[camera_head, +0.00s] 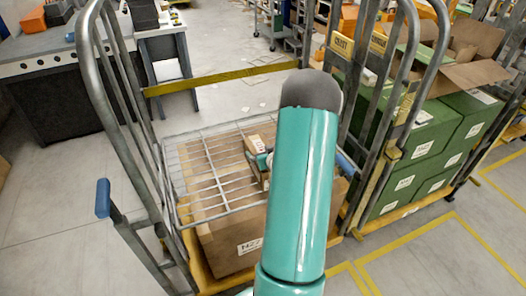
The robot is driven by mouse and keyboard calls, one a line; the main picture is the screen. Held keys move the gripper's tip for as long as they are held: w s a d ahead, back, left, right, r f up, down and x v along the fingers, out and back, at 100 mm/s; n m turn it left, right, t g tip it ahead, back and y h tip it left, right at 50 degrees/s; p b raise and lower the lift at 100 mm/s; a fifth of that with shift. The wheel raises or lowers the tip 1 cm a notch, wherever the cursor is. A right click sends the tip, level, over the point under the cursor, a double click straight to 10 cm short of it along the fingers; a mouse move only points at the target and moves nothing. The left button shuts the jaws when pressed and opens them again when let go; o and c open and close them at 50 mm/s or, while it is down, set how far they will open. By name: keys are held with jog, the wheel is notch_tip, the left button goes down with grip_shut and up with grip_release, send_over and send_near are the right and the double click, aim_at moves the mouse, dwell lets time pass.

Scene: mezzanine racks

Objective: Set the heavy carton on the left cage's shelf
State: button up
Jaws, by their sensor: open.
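The left cage (104,75) has grey tube sides and a wire shelf (190,205). A small brown carton (256,143) with a pale label is at the right part of this shelf, partly hidden by my teal arm. Whether it rests fully on the wires is hard to tell. My gripper (264,161) shows only in part, as a small teal and grey piece against the carton, left of the arm. It is open; its fingertips are mostly hidden.
A large brown carton (222,247) stands below the shelf on the cage's yellow base. A yellow bar (220,77) crosses behind. The right cage (372,120) holds green boxes (428,130) and an open carton. A grey workbench (40,60) stands at left. The left floor is clear.

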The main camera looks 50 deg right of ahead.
jog(key=v, duration=1.1)
jog(key=w+a+r+n+g+y, duration=0.1)
jog(key=w+a+r, duration=0.3)
jog(key=a+r, duration=0.45)
jog(key=w+a+r+n+g+y, duration=0.1)
jog(key=w+a+r+n+g, duration=0.1)
jog(key=w+a+r, duration=0.6)
jog(key=s+a+r+n+g+y, duration=0.1)
jog(key=s+a+r, duration=0.1)
jog(key=s+a, duration=0.3)
jog(key=s+a+r+n+g+y, duration=0.1)
jog(key=s+a, duration=0.5)
jog(key=a, duration=0.6)
jog(key=s+a+r+n+y, duration=0.1)
jog(key=s+a+r+y, duration=0.2)
jog(key=a, duration=0.6)
jog(key=shift+s+a+r+g, duration=0.25)
jog(key=shift+s+g, duration=0.15)
jog(key=shift+s, duration=0.85)
